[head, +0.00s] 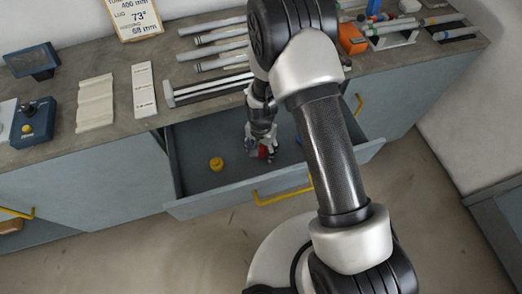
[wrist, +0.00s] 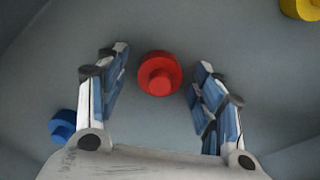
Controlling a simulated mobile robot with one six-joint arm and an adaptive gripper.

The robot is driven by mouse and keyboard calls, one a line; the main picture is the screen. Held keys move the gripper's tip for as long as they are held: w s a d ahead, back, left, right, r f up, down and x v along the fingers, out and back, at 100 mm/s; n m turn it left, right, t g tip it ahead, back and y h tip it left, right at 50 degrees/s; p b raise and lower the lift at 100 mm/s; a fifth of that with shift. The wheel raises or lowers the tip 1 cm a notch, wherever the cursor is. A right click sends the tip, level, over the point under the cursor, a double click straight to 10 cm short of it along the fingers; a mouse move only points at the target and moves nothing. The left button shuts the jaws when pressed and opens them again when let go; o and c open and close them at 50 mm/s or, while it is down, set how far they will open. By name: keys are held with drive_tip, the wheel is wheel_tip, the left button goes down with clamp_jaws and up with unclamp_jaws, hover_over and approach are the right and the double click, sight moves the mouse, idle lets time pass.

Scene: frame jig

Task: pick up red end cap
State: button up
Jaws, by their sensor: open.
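The red end cap (wrist: 159,74) lies on the grey drawer floor, a round flange with a smaller round boss facing up. In the wrist view it sits centred between the fingertips of my gripper (wrist: 160,72), with a gap on each side. My gripper is open and holds nothing. In the head view my gripper (head: 261,150) reaches down into the open drawer (head: 240,205), and only a bit of the red end cap (head: 263,153) shows there, mostly hidden by the fingers.
A yellow cap (head: 216,163) lies left in the drawer; it also shows in the wrist view (wrist: 302,8). A blue cap (wrist: 63,126) lies outside my fingers. The drawer walls surround my gripper. Tubes (head: 215,50) and an orange tool (head: 351,39) lie on the worktop.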

drive_tip(key=shift+c, duration=0.3)
drive_tip(key=c, duration=0.7)
drive_tip(key=shift+o, duration=0.2)
drive_tip(key=shift+r, duration=0.15)
